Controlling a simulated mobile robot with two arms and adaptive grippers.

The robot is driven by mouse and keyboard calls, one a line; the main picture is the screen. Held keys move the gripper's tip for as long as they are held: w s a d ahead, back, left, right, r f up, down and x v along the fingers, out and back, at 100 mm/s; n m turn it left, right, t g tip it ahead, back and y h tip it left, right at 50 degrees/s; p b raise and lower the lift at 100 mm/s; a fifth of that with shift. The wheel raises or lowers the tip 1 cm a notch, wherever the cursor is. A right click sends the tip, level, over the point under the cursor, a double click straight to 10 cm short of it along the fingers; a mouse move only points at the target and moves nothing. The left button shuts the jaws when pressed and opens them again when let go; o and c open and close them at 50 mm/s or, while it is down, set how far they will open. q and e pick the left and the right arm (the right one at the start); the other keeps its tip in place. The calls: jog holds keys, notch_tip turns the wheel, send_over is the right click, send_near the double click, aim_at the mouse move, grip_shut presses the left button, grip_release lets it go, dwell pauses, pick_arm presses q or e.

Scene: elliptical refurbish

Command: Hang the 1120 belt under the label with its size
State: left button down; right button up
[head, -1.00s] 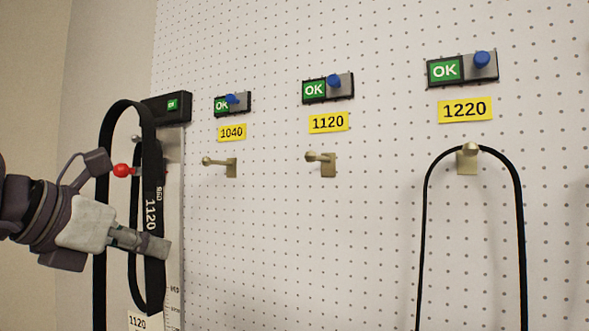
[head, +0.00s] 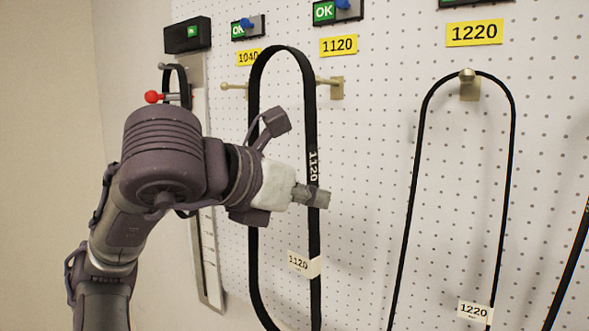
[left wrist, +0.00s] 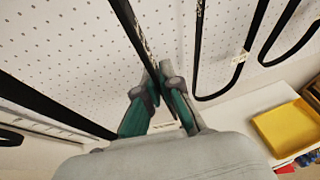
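The black 1120 belt (head: 312,230) hangs as a tall loop in front of the pegboard, with a small white 1120 tag (head: 303,264). My left gripper (head: 314,196) is shut on its right strand, below the printed number. The strand also shows between the fingers in the left wrist view (left wrist: 165,94). The belt's top lies between the 1040 and 1120 labels. The yellow 1120 label (head: 338,45) is above a brass hook (head: 337,88), whose tip meets the belt's right strand in the picture; I cannot tell whether they touch. My right gripper is out of view.
The 1040 hook (head: 233,87) is partly behind the belt's left strand. A 1220 belt (head: 513,135) hangs on the hook (head: 468,85) under the 1220 label (head: 474,32). A measuring stand with a red knob (head: 153,97) is at left. A yellow tray (left wrist: 285,128) lies right.

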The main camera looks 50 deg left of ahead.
pick_arm(q)
jog(key=x, duration=0.8)
jog(key=a+r+x, duration=0.1)
jog(key=x, duration=0.3)
jog(key=shift+w+r+b, duration=0.15)
jog(key=shift+b, duration=0.25)
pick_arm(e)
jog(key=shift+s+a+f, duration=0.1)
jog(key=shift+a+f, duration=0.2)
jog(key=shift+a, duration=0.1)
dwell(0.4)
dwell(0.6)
pick_arm(q)
jog(key=c, duration=1.3)
grip_release()
jog(key=shift+o, duration=0.3)
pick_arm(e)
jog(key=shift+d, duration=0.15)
